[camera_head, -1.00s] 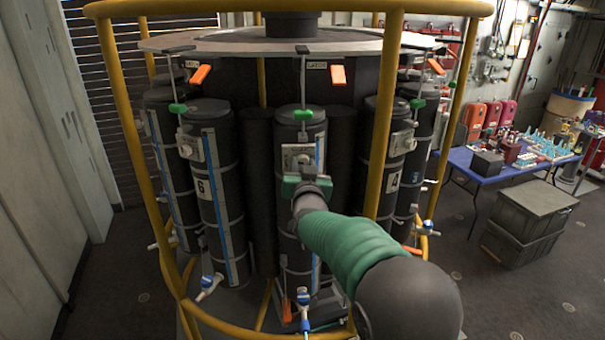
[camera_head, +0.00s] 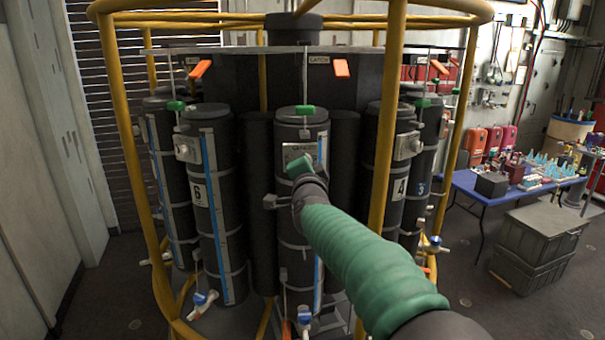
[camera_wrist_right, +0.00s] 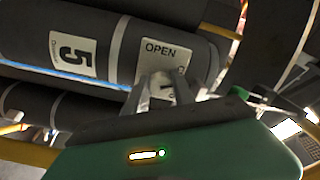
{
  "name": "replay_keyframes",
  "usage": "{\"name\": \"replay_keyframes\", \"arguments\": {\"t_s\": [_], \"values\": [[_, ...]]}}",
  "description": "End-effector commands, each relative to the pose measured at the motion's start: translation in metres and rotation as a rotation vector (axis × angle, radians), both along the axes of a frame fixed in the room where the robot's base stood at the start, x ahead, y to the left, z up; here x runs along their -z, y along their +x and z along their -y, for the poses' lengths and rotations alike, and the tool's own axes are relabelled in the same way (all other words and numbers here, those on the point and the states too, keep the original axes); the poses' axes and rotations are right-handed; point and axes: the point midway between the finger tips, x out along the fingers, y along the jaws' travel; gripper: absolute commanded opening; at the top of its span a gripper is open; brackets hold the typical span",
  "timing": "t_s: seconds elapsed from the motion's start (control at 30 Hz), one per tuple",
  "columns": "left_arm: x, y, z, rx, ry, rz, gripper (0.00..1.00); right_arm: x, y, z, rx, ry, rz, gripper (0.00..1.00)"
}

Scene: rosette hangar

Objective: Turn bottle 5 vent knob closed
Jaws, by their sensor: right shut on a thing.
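Bottle 5 (camera_head: 289,133) is the dark upright cylinder at the centre of the rosette in the head view. Its number 5 label (camera_wrist_right: 73,55) shows in the right wrist view, beside a pale plate (camera_wrist_right: 128,58) marked OPEN. My right gripper (camera_wrist_right: 162,88), with its green body (camera_head: 300,166), is at this plate on the bottle's upper front. Its fingers are shut on the vent knob, which they mostly hide. I cannot tell the knob's exact angle. My left gripper is not in view.
Bottle 6 (camera_head: 215,235) stands to the left and bottle 4 (camera_head: 399,160) to the right. Yellow rails (camera_head: 385,130) cross close to my right arm. Orange tags (camera_head: 341,68) hang above. A blue table (camera_head: 480,193) and grey cases (camera_head: 535,242) stand at the right.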

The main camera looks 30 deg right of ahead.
Motion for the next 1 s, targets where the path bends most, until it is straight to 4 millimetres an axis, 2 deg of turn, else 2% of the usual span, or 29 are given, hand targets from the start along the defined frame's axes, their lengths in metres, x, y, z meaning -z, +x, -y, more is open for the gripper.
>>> {"name": "replay_keyframes", "arguments": {"t_s": [0.1,0.5,1.0], "values": [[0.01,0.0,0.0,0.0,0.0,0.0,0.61,0.005,0.0,0.001,0.003,0.096,0.049,0.0],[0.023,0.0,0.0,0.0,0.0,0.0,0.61,0.005,0.0,0.001,0.004,0.346,0.18,0.0],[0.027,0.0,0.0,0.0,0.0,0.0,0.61,0.007,0.0,0.001,0.005,0.435,0.222,0.0]]}}
